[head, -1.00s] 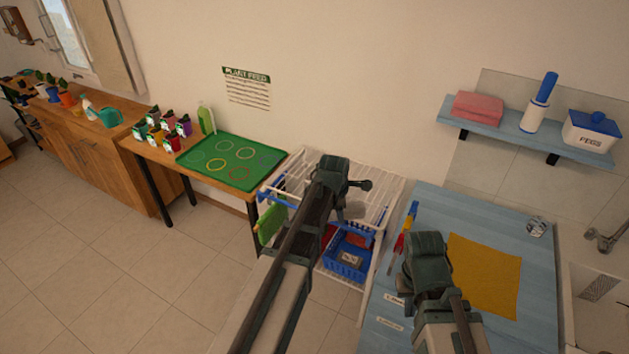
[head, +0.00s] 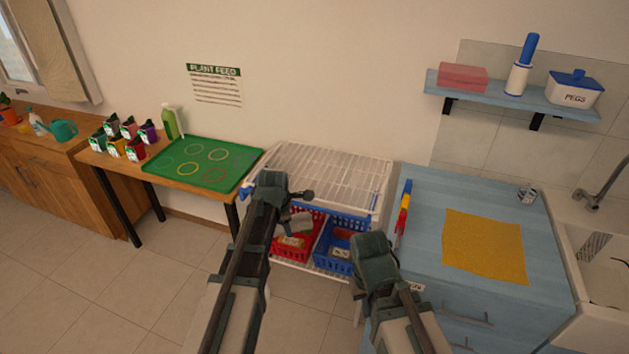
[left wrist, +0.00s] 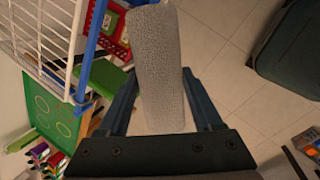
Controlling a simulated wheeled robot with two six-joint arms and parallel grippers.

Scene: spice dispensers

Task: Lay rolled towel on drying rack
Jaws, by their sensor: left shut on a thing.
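My left gripper (head: 290,200) is shut on a grey rolled towel (head: 297,224). In the left wrist view the towel (left wrist: 163,75) stands between the two fingers and sticks out past them. In the head view, gripper and towel appear in front of the white wire drying rack (head: 335,172), overlapping its front left part. The rack's top is bare where it shows. Its bars and blue edge also show at the upper left of the left wrist view (left wrist: 45,35). My right gripper (head: 372,258) is in front of the rack's right side; its fingers are hidden.
Red (head: 292,246) and blue (head: 343,250) baskets stand on the rack's lower shelf. A table with a green tray (head: 203,167) is left of the rack. A blue cabinet with a yellow cloth (head: 485,245) is right. A wall shelf (head: 510,95) holds a pink folded towel.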

